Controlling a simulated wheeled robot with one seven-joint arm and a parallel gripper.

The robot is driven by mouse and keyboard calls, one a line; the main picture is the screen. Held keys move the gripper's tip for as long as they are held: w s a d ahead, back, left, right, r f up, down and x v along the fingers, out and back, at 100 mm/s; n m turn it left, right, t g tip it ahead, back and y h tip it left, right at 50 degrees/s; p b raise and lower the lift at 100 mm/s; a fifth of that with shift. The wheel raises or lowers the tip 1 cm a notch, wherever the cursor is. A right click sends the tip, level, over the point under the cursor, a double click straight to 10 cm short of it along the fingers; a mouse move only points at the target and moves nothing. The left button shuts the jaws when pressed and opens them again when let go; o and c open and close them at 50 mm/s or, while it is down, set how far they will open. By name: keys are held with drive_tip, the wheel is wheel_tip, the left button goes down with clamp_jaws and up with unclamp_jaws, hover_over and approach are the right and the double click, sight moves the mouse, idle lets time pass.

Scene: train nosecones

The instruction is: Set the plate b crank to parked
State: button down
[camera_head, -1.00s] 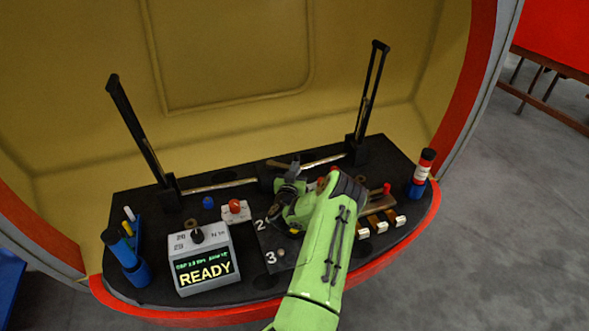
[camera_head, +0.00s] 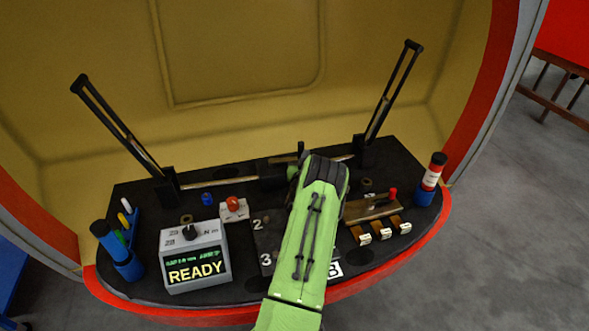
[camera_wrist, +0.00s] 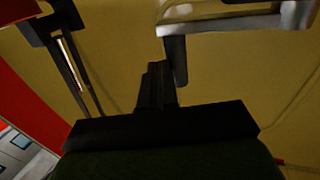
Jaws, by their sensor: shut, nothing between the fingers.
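The dark plate with white 2 and 3 marks (camera_head: 265,240) lies mid-desk, partly under my green arm in the head view. A white label with a B (camera_head: 334,270) shows at the arm's right edge. The crank on this plate is hidden by my arm or cannot be made out. My gripper shows in the wrist view (camera_wrist: 157,70), its black fingers shut and empty. Close to the fingertips there is a grey metal bar (camera_wrist: 235,22) with a black grip hanging from it; I cannot tell whether they touch or whether it is the crank.
A grey box reading READY (camera_head: 196,262) and a red button (camera_head: 233,204) stand left of the arm. Black upright levers (camera_head: 118,125) rise at both sides of the desk.

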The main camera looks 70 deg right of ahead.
drive_tip(key=shift+w+d+b, duration=0.2)
drive_tip(key=shift+d+b, duration=0.15)
drive_tip(key=shift+d, duration=0.45)
